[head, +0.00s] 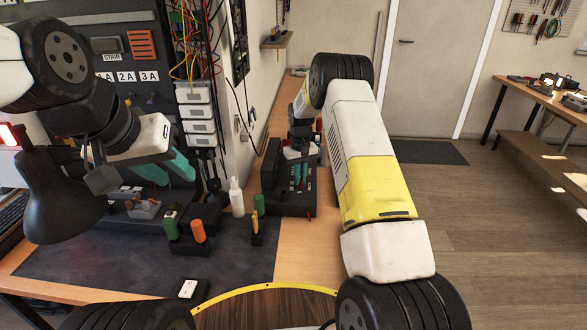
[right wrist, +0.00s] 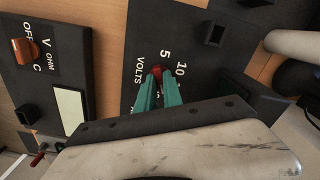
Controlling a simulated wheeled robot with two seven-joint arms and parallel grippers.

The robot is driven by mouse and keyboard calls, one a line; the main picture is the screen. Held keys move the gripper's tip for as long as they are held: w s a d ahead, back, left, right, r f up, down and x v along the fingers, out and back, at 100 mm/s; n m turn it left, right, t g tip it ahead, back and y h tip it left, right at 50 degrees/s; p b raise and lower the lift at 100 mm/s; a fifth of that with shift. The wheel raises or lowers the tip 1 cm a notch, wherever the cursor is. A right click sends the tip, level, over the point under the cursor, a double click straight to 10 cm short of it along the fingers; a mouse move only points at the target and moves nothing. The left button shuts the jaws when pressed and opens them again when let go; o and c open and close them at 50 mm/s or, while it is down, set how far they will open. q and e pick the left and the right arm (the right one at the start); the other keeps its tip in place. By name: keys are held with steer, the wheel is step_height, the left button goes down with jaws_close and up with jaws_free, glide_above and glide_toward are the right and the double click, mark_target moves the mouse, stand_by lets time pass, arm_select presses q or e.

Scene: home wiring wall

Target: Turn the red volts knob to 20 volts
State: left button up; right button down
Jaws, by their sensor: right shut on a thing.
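The red volts knob (right wrist: 157,71) is on a dark panel (right wrist: 128,112) in the right wrist view. White marks 5, 10 and VOLTS show around it; other marks and its pointer are hidden or too small to read. My right gripper (right wrist: 158,84) is shut on the knob, with a teal finger on either side. In the head view my right gripper (head: 300,172) is at the dark power unit (head: 271,165) on the bench, and the knob itself cannot be made out. My left gripper (head: 168,171) is open and empty, in front of the wiring wall at the left.
A meter with an orange knob (right wrist: 25,51) lies beside the panel in the right wrist view. In the head view a white bottle (head: 236,198), orange-handled tool (head: 198,231) and black lamp (head: 62,195) stand on the bench. The dark mat (head: 100,262) is mostly clear.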

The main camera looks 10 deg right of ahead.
steer(key=m, duration=0.4)
steer(key=shift+m, duration=0.4)
stand_by(0.4)
steer(key=c, duration=1.5)
jaws_free()
step_height(320, 180, up, 8)
steer(key=shift+f, duration=0.1)
